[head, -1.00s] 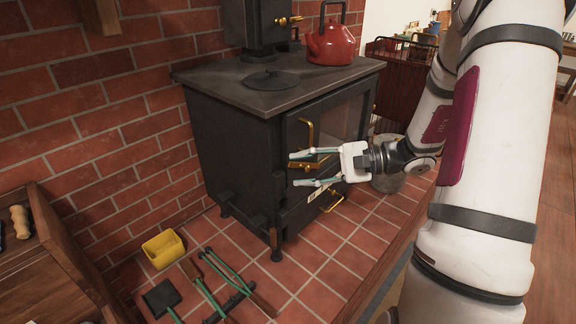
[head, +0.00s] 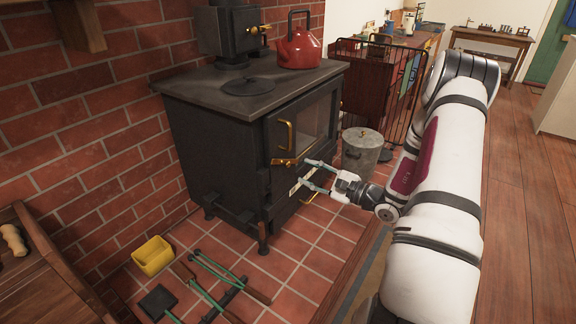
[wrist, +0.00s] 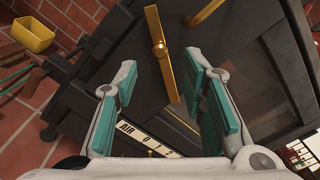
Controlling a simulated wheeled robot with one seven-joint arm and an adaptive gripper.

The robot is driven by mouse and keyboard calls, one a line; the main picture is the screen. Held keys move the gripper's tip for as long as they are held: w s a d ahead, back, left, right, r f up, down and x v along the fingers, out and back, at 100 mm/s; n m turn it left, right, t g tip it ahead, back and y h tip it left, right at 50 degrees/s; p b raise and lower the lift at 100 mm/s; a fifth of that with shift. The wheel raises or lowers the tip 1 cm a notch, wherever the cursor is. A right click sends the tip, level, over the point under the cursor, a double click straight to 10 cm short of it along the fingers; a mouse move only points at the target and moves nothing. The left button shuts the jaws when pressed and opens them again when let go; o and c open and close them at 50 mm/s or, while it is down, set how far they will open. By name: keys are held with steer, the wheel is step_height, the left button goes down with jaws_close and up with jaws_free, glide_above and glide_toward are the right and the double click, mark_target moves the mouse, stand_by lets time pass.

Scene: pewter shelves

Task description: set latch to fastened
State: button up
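The black stove (head: 225,135) has a door with an upright brass handle (head: 285,135). Below it is a brass latch bar (head: 284,161), lying roughly level across the door's left edge. In the wrist view the latch bar (wrist: 163,58) runs down the picture, with a round pivot on it. My gripper (head: 308,175) is open and empty, just right of and slightly below the latch in the head view. In the wrist view its teal-padded fingers (wrist: 163,88) stand on either side of the bar's lower end. I cannot tell whether they touch it.
An AIR scale plate (wrist: 145,138) lies below the latch. A red kettle (head: 299,45) stands on the stove. A metal bin (head: 361,152) stands to the right. Fire tools (head: 210,290) and a yellow tub (head: 153,255) lie on the hearth tiles.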

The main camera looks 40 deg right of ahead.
mark_target(290, 165)
steer(key=x, duration=0.8)
